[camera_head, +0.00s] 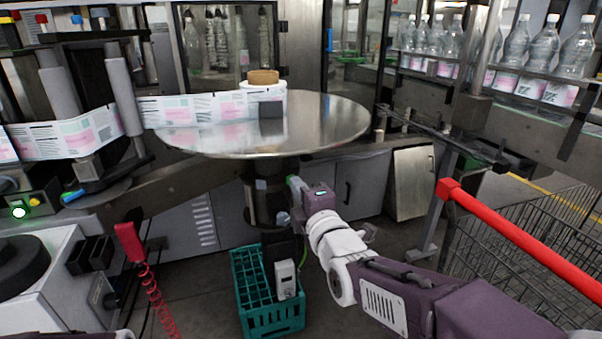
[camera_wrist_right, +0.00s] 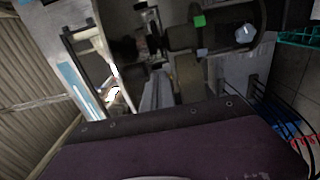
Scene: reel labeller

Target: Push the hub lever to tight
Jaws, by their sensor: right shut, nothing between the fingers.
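The round metal turntable (camera_head: 330,125) stands on a dark hub column (camera_head: 262,205). A pale blue-grey knob (camera_head: 283,217), which looks like the end of the hub lever, sits low at the hub's right side. In the right wrist view the knob (camera_wrist_right: 243,33) shows beside the dark hub cylinder, with a green square mark (camera_wrist_right: 199,21) to its left. My right gripper (camera_head: 297,190) is shut and empty, close to the right of the hub. Whether it touches the lever I cannot tell. The lever's arm is mostly hidden. My left gripper is out of view.
A teal crate (camera_head: 270,325) stands on the floor below the hub, with a grey box-shaped device (camera_head: 285,279) at it. A label web (camera_head: 200,108) runs over the turntable to a reel. A red-handled wire cart (camera_head: 515,240) stands at the right. A red coiled cord (camera_head: 155,295) hangs at the left.

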